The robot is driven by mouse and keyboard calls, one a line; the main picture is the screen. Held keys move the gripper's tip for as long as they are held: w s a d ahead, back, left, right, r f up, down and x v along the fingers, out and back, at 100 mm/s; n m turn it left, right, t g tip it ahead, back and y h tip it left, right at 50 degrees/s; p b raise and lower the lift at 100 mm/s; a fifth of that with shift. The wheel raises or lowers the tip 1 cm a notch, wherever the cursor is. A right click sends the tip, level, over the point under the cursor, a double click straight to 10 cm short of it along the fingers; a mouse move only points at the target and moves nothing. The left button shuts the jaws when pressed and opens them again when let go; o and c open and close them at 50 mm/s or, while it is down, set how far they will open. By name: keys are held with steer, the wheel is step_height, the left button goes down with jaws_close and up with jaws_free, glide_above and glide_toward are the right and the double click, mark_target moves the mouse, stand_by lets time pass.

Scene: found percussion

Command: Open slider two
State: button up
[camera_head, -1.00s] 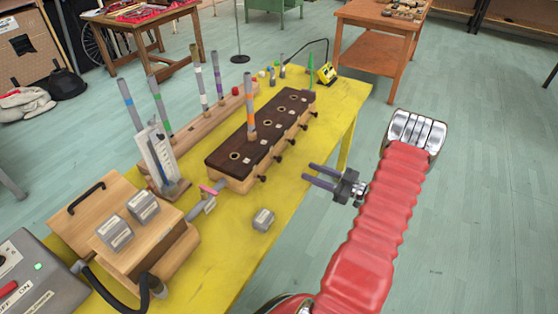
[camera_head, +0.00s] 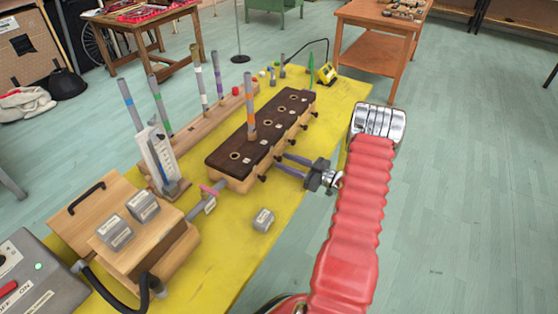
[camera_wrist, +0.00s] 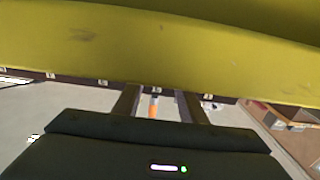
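A long wooden wind chest with a dark top (camera_head: 262,130) stands on the yellow table. Slider knobs, dark and small, stick out along its right side, including a near one (camera_head: 261,178) and a second one (camera_head: 278,158). Labels are too small to read, so I cannot tell which is slider two. My gripper (camera_head: 279,163) is open, its two fingers apart and pointing left at the chest beside the second knob. The fingertips partly cover that area; contact is unclear. In the wrist view the fingers (camera_wrist: 159,93) are apart, with an orange-banded pipe (camera_wrist: 153,107) between them.
A pipe with an orange band (camera_head: 250,110) stands in the chest. A grey weight (camera_head: 263,219) lies on the yellow table (camera_head: 225,255) in front. A wooden bellows box (camera_head: 170,245) is at the near left. Open floor lies to the right.

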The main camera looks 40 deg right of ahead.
mark_target(281, 160)
steer(key=shift+x, duration=1.55)
steer(key=shift+c, duration=0.7)
jaws_close()
